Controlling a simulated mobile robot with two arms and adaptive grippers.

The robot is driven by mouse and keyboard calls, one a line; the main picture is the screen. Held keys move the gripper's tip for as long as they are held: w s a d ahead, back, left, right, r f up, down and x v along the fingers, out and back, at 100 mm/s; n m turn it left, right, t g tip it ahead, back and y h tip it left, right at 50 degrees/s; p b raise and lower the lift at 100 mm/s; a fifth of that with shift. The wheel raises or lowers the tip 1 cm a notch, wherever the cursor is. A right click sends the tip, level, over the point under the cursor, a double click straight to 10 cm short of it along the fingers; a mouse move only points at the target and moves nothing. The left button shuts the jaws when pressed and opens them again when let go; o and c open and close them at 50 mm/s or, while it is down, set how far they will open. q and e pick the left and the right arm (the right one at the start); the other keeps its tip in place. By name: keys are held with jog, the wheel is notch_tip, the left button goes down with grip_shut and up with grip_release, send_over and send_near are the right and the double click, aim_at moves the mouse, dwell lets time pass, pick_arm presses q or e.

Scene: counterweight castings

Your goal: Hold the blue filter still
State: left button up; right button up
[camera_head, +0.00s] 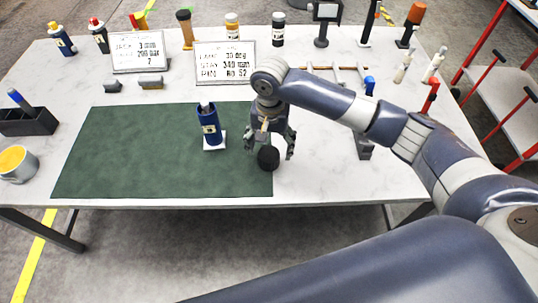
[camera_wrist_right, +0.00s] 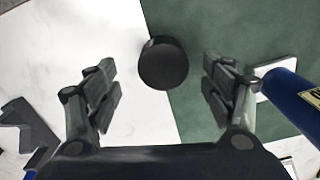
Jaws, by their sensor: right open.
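The blue filter (camera_head: 209,128) is a blue cylinder with a pale label, standing upright on a small white plate (camera_head: 215,141) on the green mat. It also shows at the right edge of the right wrist view (camera_wrist_right: 292,98), cut off by the frame. My right gripper (camera_head: 272,154) points down just right of the filter, apart from it. Its fingers are open on either side of a black round piece (camera_head: 268,158), which also shows between the fingertips in the right wrist view (camera_wrist_right: 163,63). Whether the fingers touch that piece is not clear in the head view; gaps show in the wrist view.
The green mat (camera_head: 130,150) is mostly bare left of the filter. Two sign boards (camera_head: 225,62), bottles and tools stand along the back. A black bin (camera_head: 28,121) and a tin (camera_head: 17,164) are at the left. A red-framed cart (camera_head: 510,80) stands beyond the table's right.

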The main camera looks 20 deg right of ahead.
aim_at(269, 154)
jog(key=shift+f, duration=0.1)
jog(key=f+p, duration=0.1)
jog(key=f, duration=0.3)
jog(key=shift+w+f, duration=0.15)
jog(key=shift+w, duration=0.05)
jog(key=shift+f, duration=0.45)
jog(key=c, duration=1)
